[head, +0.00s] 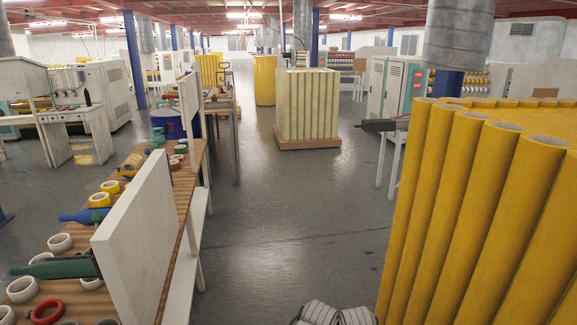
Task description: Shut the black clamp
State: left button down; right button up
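A dark device (382,125) with a short rod pointing left sits on a white-legged table at the right, partly behind yellow tubes. It may be the black clamp, but it is too small and far to tell whether it is open or shut. Neither of my grippers can be made out. A white ribbed part with dark edges shows at the bottom centre edge; it may be mine, and no fingertips show.
Tall yellow tubes (465,190) block the near right. A long wooden table (201,148) with tape rolls, bottles and a white panel (140,235) runs along the left. Pale rolls on a pallet (308,143) stand ahead. The grey floor (285,220) between is clear.

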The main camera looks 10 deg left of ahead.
aim_at(167, 132)
jog(key=i+j+u, duration=0.15)
jog(key=i+u, duration=0.2)
jog(key=i, duration=0.55)
jog(key=i+l+u, duration=0.1)
jog(key=i+u, duration=0.25)
jog(key=i, duration=0.55)
jog(key=i+u, duration=0.1)
jog(key=i, duration=0.5)
jog(key=i+l+u, duration=0.1)
jog(key=i, duration=0.45)
jog(key=i+l+u, duration=0.1)
jog(key=i, duration=0.5)
jog(key=i+l+u, duration=0.2)
jog(key=i+u, duration=0.15)
jog(key=i, duration=0.2)
jog(key=i+l+u, duration=0.35)
jog(key=i, duration=0.15)
